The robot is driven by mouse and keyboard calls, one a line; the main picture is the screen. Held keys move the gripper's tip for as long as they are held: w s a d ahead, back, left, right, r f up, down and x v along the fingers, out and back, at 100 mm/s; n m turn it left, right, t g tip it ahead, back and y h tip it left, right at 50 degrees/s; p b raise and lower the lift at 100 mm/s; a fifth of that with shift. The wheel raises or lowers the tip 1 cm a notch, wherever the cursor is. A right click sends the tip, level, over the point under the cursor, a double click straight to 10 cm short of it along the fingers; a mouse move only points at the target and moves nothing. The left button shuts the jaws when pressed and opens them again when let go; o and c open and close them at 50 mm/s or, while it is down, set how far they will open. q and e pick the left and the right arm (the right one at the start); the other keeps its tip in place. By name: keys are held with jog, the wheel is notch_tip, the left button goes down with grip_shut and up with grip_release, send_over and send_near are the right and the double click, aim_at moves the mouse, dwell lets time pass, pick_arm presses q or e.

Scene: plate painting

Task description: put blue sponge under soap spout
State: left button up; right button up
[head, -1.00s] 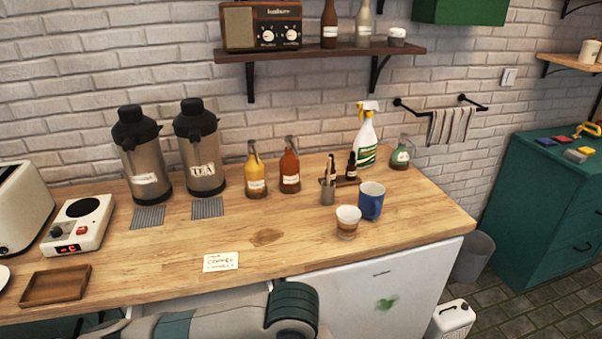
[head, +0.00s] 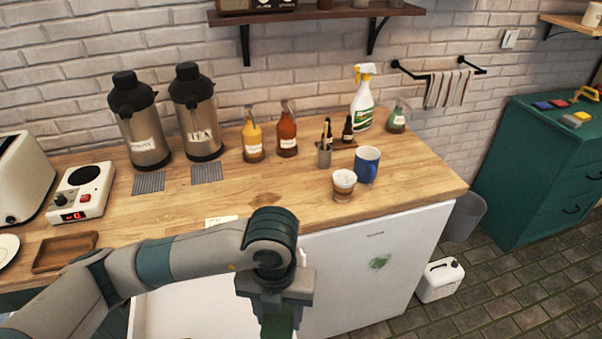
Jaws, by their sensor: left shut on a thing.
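My left gripper (head: 277,312) is at the bottom of the head view, in front of the counter edge and pointing down. It is shut on a dark green thing, mostly cut off by the frame, so I cannot tell what it is. A small blue block (head: 541,106), possibly the blue sponge, lies on the green cabinet (head: 520,165) at the far right, well away from my gripper. A flask with green liquid (head: 397,119) stands at the counter's back right; I cannot tell whether it is the soap dispenser. No soap spout is clearly visible. My right gripper is out of view.
The wooden counter (head: 290,205) holds two urns (head: 140,122), amber and red bottles (head: 287,135), a spray bottle (head: 362,100), a blue mug (head: 367,165) and a small cup (head: 343,186). A white fridge (head: 375,265) stands below. A white jug (head: 440,280) is on the floor.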

pick_arm(q)
jog(key=a+m, duration=0.1)
jog(key=m, duration=0.1)
jog(key=w+a+m, duration=0.1)
jog(key=m, duration=0.1)
jog(key=shift+r, duration=0.1)
jog(key=w+a+r+m+b, duration=0.1)
jog(key=a+m, duration=0.6)
jog(key=m, duration=0.8)
jog(key=w+a+r+m+b, duration=0.2)
jog(key=a+m, duration=0.5)
jog(key=m, duration=0.8)
jog(key=shift+w+r, duration=0.3)
